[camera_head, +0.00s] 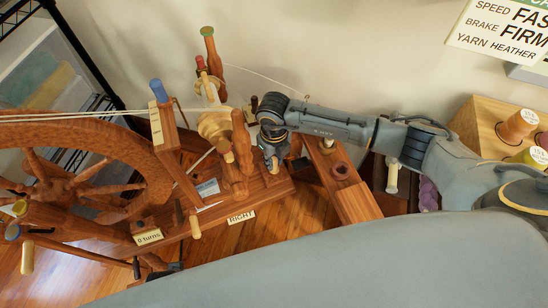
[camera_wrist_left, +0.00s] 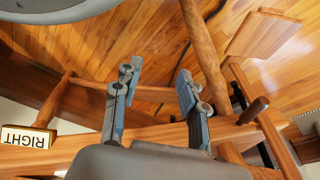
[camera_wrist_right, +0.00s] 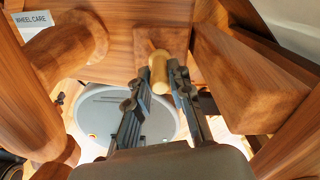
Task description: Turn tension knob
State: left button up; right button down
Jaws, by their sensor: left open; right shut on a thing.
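The wooden spinning wheel (camera_head: 85,160) stands at the left in the head view. My right gripper (camera_head: 273,160) reaches in from the right to the end of its base, beside the turned upright (camera_head: 241,145). In the right wrist view my right gripper (camera_wrist_right: 160,88) is shut on a pale wooden knob (camera_wrist_right: 159,66), which sticks out of a reddish wooden block. The fingers sit on both sides of the knob. My left gripper (camera_wrist_left: 157,78) is open and empty in the left wrist view, near wooden bars. I do not see it in the head view.
A "RIGHT" label (camera_head: 241,217) and a "0 turns" label (camera_head: 149,237) are on the wheel's base. A sign (camera_head: 505,32) reads speed, brake firm, yarn heather. A wooden rack (camera_head: 495,130) with spools stands at the right. A wall is behind the wheel.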

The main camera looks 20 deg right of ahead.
aim_at(274, 159)
jog(key=c, duration=1.2)
grip_release()
jog(key=shift+r, duration=0.15)
notch_tip(274, 159, up, 12)
jog(key=shift+f, duration=0.2)
